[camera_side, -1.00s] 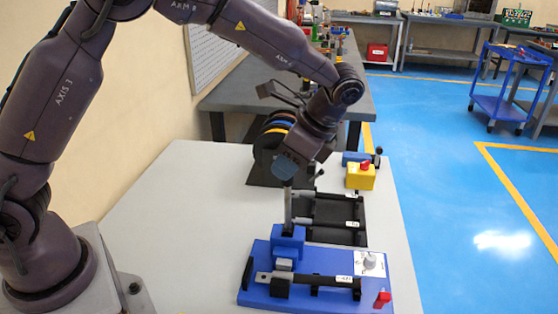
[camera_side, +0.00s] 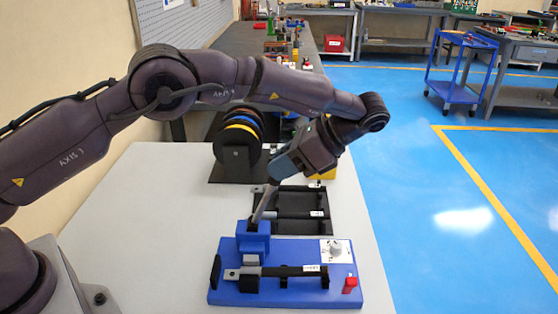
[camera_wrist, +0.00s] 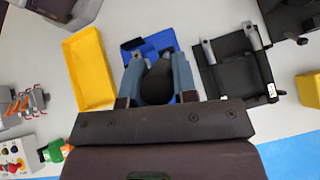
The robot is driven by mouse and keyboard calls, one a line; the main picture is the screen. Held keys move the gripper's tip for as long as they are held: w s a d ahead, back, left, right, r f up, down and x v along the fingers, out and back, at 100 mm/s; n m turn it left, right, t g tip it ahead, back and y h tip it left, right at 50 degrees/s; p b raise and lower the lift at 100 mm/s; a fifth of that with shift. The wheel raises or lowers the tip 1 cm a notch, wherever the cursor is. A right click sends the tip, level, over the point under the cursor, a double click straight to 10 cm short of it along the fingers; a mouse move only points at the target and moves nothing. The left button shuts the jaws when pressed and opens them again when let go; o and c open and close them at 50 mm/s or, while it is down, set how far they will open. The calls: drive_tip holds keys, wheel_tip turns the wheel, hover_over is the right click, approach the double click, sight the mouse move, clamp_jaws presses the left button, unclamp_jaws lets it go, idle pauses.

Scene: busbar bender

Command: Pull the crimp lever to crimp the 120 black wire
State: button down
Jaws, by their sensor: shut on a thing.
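The blue crimping station (camera_side: 225,292) stands at the front of the table. A grey crimp lever (camera_side: 264,204) rises from its blue block (camera_side: 253,243) and leans right in the side view. My gripper (camera_side: 278,172) is shut on the lever's upper end. In the wrist view, my gripper (camera_wrist: 158,84) has its two grey-blue fingers either side of the dark lever knob (camera_wrist: 158,78). A black wire (camera_side: 290,271) with a white tag lies across the station, its metal lug (camera_side: 240,273) at the left end. The tag is too small to read surely.
A black rack (camera_side: 318,226) holding wires lies behind the station. A spool stand (camera_side: 238,160) with coloured reels is farther back. A yellow tray (camera_wrist: 88,68) shows in the wrist view. A red-topped part (camera_side: 350,284) sits at the station's right corner. The table's left is clear.

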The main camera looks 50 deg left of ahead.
sight(281, 152)
drive_tip(key=shift+d, duration=0.1)
drive_tip(key=c, duration=0.9)
unclamp_jaws()
drive_tip(key=shift+r, duration=0.55)
drive_tip(key=r, duration=0.3)
drive_tip(key=shift+s, duration=0.3)
drive_tip(key=s+a+r, duration=0.3)
drive_tip(key=s+r, duration=0.6)
drive_tip(key=s, duration=0.4)
